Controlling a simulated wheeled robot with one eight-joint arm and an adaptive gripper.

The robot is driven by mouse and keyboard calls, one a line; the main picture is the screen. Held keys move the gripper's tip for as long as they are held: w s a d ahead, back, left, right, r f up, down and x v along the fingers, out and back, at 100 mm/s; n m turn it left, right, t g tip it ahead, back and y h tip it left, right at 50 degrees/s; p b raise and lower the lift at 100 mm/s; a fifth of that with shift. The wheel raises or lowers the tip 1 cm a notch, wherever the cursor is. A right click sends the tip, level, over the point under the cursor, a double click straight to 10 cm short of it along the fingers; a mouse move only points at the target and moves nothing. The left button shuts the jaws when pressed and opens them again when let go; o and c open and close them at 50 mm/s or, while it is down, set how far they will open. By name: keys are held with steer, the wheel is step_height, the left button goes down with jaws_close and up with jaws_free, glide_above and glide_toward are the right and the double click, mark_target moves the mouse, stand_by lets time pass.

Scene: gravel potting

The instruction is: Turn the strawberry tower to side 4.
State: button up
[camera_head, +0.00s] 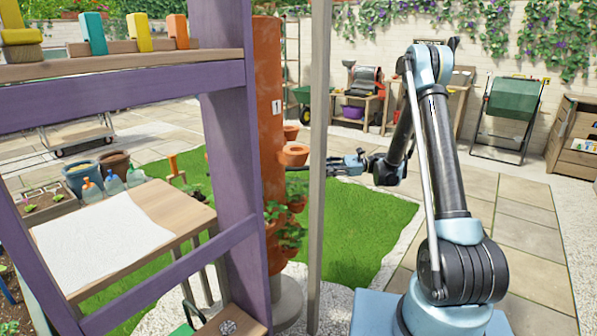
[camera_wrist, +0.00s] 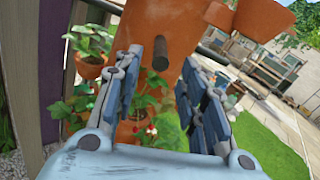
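The strawberry tower (camera_head: 268,130) is an upright terracotta-orange column with pockets and leafy plants, standing on a pale round base (camera_head: 288,300). A white label with the number 1 (camera_head: 276,106) faces my head camera. A dark peg (camera_wrist: 153,78) on the tower shows between the fingers; contact is not visible. Strawberry plants (camera_wrist: 150,130) show behind and below it.
A purple wooden frame (camera_head: 228,130) and a grey post (camera_head: 320,130) stand in front of the tower. A wooden table (camera_head: 175,205) with a white sheet is on the left. Green lawn (camera_head: 365,225) and paving lie around the tower.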

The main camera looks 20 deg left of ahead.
mark_target(297, 169)
steer(key=x, duration=1)
steer(key=shift+s+a, duration=0.1)
steer(key=shift+a, duration=0.25)
steer(key=shift+c, duration=0.6)
jaws_close()
